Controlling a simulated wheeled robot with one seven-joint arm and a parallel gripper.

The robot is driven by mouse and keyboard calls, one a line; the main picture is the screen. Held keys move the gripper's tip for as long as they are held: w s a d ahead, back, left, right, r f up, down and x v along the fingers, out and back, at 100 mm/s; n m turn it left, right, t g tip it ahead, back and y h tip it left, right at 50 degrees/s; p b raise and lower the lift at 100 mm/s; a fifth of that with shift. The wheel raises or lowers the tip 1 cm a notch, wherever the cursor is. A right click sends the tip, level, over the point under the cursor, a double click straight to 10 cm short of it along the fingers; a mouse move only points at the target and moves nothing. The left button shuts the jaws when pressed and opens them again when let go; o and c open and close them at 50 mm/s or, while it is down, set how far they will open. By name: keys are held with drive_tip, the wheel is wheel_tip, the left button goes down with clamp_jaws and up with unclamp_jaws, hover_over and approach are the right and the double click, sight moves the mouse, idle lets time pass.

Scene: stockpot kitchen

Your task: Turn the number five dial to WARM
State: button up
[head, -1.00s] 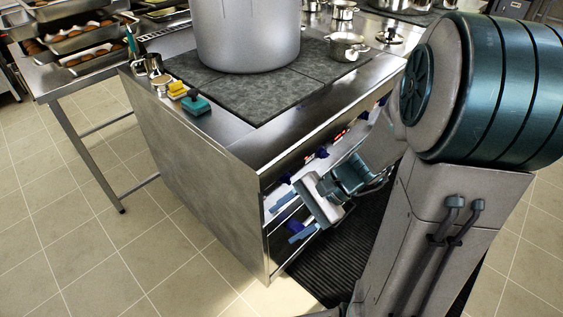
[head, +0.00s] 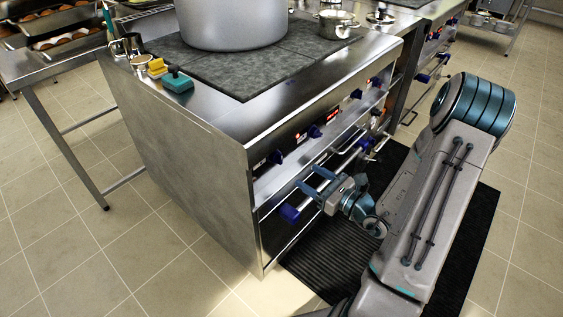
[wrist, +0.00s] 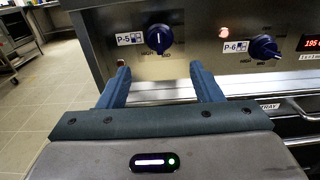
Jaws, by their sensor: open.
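The P-5 dial (wrist: 158,39) is a blue knob on the steel front panel in the wrist view. Its white mark points about straight up; HIGH and MID are printed below it. WARM cannot be read. In the head view it appears to be the leftmost blue dial (head: 276,157). My gripper (wrist: 160,80) is open and empty. Its two blue fingers are spread left and right below the P-5 dial, pointing towards the panel, apart from the knob. In the head view my gripper (head: 314,181) is in front of the stove, lower than the dials.
The P-6 dial (wrist: 264,48) is to the right, its mark tilted, with a lit red lamp (wrist: 224,33) nearby. An oven handle with a blue end (head: 290,213) runs below the panel. A large pot (head: 232,22) stands on the stove. A black mat (head: 335,255) covers the floor.

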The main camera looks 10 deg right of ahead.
sight(282, 160)
drive_tip(key=x, duration=1.1)
drive_tip(key=shift+w+a+b, duration=0.1)
drive_tip(key=shift+b, duration=0.25)
drive_tip(key=c, duration=1)
